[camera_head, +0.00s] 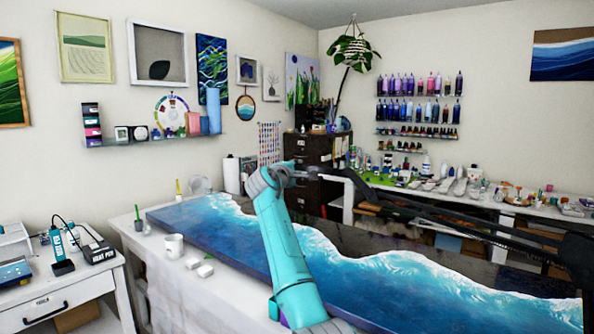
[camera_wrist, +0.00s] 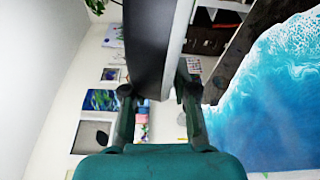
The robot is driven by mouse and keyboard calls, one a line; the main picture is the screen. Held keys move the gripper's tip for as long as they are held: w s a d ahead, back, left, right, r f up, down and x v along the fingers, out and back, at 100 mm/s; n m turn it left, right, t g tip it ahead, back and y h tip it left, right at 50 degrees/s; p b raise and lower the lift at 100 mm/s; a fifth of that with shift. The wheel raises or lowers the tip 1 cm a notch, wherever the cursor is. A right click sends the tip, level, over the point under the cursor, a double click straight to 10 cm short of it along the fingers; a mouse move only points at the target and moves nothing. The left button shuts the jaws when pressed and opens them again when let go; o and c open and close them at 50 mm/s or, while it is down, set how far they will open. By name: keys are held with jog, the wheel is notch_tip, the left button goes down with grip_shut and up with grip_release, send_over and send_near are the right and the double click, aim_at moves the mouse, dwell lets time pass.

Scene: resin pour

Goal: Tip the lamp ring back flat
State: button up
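The lamp ring (camera_wrist: 150,50) shows in the wrist view nearly edge-on, as a thick black body with a white strip along its right side. My gripper (camera_wrist: 157,88) has one finger on each side of its lower end, and both appear to touch it. The ring is hard to make out there beside the black lamp arm (camera_head: 430,208), which comes in from the right. Its exact tilt cannot be told.
The blue wave panel (camera_head: 375,285) lies on a white table below my arm. A white mug (camera_head: 174,246) and small white blocks (camera_head: 198,266) are on its left side. A dark cabinet (camera_head: 310,150) and a crowded shelf stand behind.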

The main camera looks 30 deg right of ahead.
grip_shut()
notch_tip(320, 180, down, 12)
jog(key=s+n+g+y, duration=0.1)
jog(key=n+g+y, duration=0.1)
jog(key=n+g, duration=0.1)
jog(key=shift+n, duration=0.4)
jog(key=shift+s, duration=0.1)
jog(key=o, duration=0.8)
grip_release()
